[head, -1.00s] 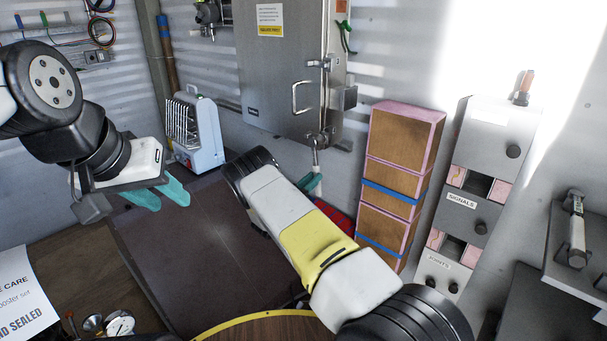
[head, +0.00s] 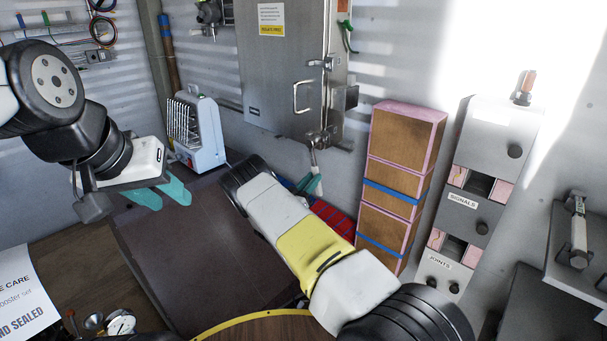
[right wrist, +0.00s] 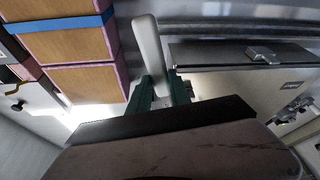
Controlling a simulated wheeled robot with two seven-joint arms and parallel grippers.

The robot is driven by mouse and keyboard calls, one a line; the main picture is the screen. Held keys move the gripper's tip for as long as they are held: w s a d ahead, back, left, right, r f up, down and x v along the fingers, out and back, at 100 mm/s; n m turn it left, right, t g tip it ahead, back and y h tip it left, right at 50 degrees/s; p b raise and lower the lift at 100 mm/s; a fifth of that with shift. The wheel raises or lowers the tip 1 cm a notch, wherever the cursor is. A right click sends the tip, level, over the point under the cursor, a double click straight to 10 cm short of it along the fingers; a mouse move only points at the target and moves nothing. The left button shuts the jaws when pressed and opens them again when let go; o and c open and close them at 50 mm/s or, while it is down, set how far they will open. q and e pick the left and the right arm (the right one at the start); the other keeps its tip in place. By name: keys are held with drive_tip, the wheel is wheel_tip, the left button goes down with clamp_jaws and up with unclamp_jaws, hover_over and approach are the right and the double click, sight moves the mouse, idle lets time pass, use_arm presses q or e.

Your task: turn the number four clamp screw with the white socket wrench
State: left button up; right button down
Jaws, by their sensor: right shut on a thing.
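My right gripper (head: 312,184) shows only its teal fingertips past my white and yellow forearm. It is shut on the white socket wrench (head: 314,160), which stands up from the fingers, its upper end close below the cabinet's lower clamp (head: 320,138). I cannot tell if they touch. In the right wrist view the wrench (right wrist: 149,50) sticks out beyond the green fingers (right wrist: 160,92). Another clamp (head: 322,64) sits higher on the steel cabinet's (head: 272,85) right edge. No number four is readable. My left gripper (head: 160,194) is open and empty above the dark tabletop.
A white heater (head: 205,130) stands left of the cabinet. Brown, pink-edged boxes (head: 405,140) are stacked to the right, beside a grey panel (head: 483,140) with knobs. A red object (head: 335,218) lies behind my right forearm. The dark tabletop (head: 190,255) is clear.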

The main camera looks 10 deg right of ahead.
drive_tip(key=s+d+r+n+y, duration=0.4)
drive_tip(key=s+r+n, duration=0.3)
drive_tip(key=n, duration=0.6)
drive_tip(key=shift+s+d+r+n+t+y, duration=0.3)
drive_tip(key=shift+d+t, duration=0.1)
drive_tip(key=shift+d, duration=0.4)
drive_tip(key=shift+w+d, duration=0.6)
drive_tip(key=shift+d, duration=0.25)
drive_tip(key=shift+w+a, duration=0.1)
idle(2.6)
drive_tip(key=shift+r, duration=0.1)
idle(0.3)
